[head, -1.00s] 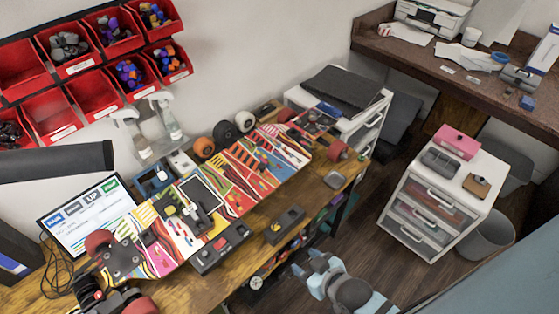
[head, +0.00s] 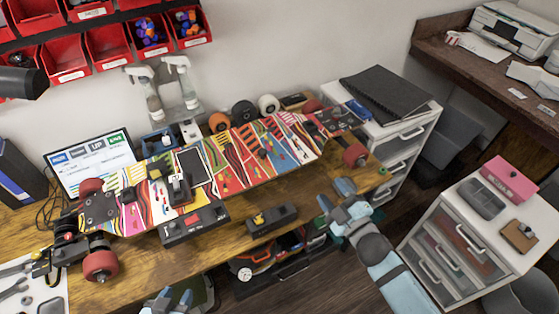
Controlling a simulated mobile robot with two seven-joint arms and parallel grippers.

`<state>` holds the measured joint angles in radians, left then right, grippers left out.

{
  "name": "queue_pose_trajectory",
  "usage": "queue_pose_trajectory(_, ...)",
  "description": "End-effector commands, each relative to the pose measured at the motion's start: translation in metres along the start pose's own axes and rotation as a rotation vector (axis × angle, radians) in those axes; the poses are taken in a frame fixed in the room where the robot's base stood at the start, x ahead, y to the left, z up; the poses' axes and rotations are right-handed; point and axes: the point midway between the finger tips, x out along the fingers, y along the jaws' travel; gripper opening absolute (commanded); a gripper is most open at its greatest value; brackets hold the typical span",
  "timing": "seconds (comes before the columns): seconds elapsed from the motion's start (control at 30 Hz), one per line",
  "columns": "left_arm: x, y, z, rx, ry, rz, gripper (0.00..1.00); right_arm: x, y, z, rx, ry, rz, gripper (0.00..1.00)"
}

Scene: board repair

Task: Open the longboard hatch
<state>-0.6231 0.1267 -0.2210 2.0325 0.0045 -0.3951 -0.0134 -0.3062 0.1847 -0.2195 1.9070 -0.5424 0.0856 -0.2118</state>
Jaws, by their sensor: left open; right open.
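The longboard (head: 265,150), upside down with colourful graphics, lies across the wooden bench with its wheels up. A dark rectangular panel with a light rim (head: 194,167), seemingly the hatch, is on its left half; I cannot tell whether it is closed. A small dark part (head: 179,187) sits beside the panel, at its lower left. My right gripper (head: 335,194) is open and empty at the bench's front edge, below the board's right half. My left gripper (head: 173,297) is open at the bottom of the picture, in front of the bench, apart from the board.
A black device with a red part (head: 195,225) and a dark box with a yellow part (head: 272,220) stand in front of the board. Spray bottles (head: 183,85) and loose wheels (head: 244,112) are behind it. A white drawer unit (head: 450,255) is at right.

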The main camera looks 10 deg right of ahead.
Motion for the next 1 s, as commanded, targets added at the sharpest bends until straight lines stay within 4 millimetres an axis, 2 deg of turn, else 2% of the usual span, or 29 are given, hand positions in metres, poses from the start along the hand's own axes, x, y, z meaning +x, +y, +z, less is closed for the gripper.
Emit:
queue_pose_trajectory(0.03, 0.019, 0.0, 0.026, 0.0, 0.005, 0.003, 0.43, 0.024, -0.005, 0.006, -0.167, 0.116, 0.04, 0.54)
queue_pose_trajectory(0.13, 0.035, 0.002, 0.047, -0.003, 0.011, 0.01, 0.43, 0.061, 0.001, -0.007, -0.53, 0.344, 0.102, 0.54)
queue_pose_trajectory(0.27, 0.057, 0.005, 0.074, -0.006, 0.02, 0.02, 0.43, 0.099, -0.007, -0.018, -1.038, 0.63, 0.151, 0.54)
queue_pose_trajectory(0.37, 0.072, 0.007, 0.094, -0.009, 0.026, 0.027, 0.43, 0.123, -0.017, -0.011, -1.423, 0.818, 0.144, 0.54)
queue_pose_trajectory(0.5, 0.087, 0.01, 0.114, -0.012, 0.033, 0.036, 0.43, 0.151, -0.02, 0.013, -1.864, 1.003, 0.067, 0.54)
queue_pose_trajectory(0.6, 0.093, 0.011, 0.121, -0.014, 0.038, 0.04, 0.43, 0.163, -0.014, 0.03, -2.069, 1.077, -0.006, 0.54)
queue_pose_trajectory(0.7, 0.095, 0.012, 0.123, -0.014, 0.038, 0.042, 0.43, 0.17, -0.008, 0.04, -2.182, 1.114, -0.063, 0.54)
queue_pose_trajectory(0.87, 0.094, 0.012, 0.122, -0.015, 0.039, 0.044, 0.43, 0.177, -0.009, 0.041, -2.225, 1.13, -0.088, 0.54)
queue_pose_trajectory(1.0, 0.095, 0.012, 0.122, -0.015, 0.041, 0.044, 0.43, 0.19, -0.025, 0.035, -2.22, 1.13, -0.086, 0.54)
